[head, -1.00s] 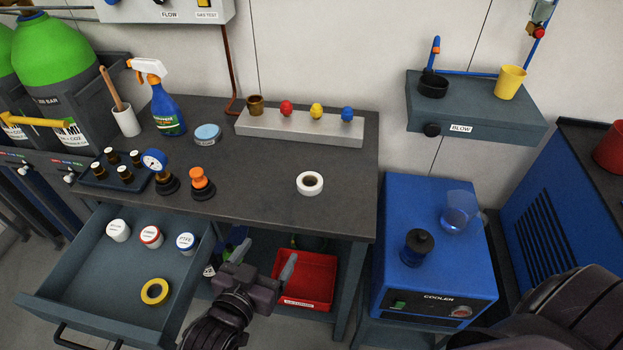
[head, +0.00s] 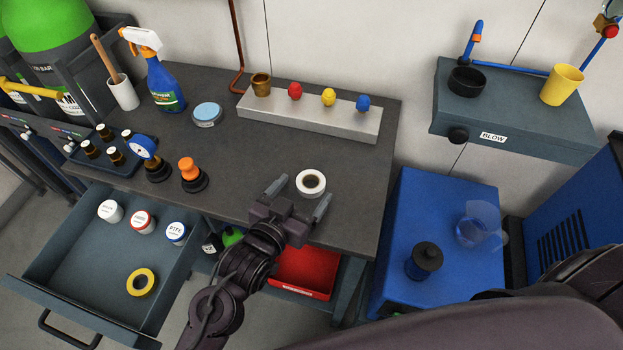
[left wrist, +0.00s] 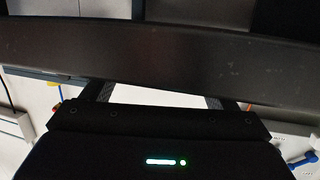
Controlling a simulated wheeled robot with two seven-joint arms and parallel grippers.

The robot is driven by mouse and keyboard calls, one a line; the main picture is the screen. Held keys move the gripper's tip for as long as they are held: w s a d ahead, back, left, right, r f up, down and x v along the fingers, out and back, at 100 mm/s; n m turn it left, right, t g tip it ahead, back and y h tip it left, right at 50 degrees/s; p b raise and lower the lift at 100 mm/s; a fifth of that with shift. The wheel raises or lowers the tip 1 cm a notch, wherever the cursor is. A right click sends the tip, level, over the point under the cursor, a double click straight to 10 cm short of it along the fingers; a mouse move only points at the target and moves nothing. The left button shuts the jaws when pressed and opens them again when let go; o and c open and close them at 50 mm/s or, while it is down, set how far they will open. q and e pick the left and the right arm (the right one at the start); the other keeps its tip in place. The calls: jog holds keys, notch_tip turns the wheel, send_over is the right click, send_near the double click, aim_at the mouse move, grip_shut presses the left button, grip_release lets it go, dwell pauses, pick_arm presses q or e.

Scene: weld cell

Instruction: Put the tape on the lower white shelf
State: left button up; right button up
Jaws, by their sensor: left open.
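A white tape roll (head: 311,183) lies flat on the dark bench top, near its front right. A yellow tape roll (head: 142,282) lies in the open drawer. My left gripper (head: 299,197) is open and empty at the bench's front edge, just in front of the white roll. Its fingers point toward the bench, one on each side of the roll as seen in the head view. In the left wrist view its fingers (left wrist: 158,97) stand apart below a dark band; no tape is recognisable there. My right gripper is out of view. I cannot make out a lower white shelf.
The open drawer (head: 60,283) also holds several lidded jars. A red bin (head: 305,272) sits under the bench (head: 255,160). A pale block (head: 310,120) with coloured knobs stands at the back. A blue cooler (head: 400,225) is to the right. Bench space around the white roll is clear.

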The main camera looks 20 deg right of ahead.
aim_at(314, 177)
pick_arm(q)
jog(key=x, duration=0.4)
jog(key=shift+w+d+f, duration=0.15)
jog(key=shift+f, duration=0.05)
jog(key=shift+c, duration=0.4)
jog(key=c, duration=1)
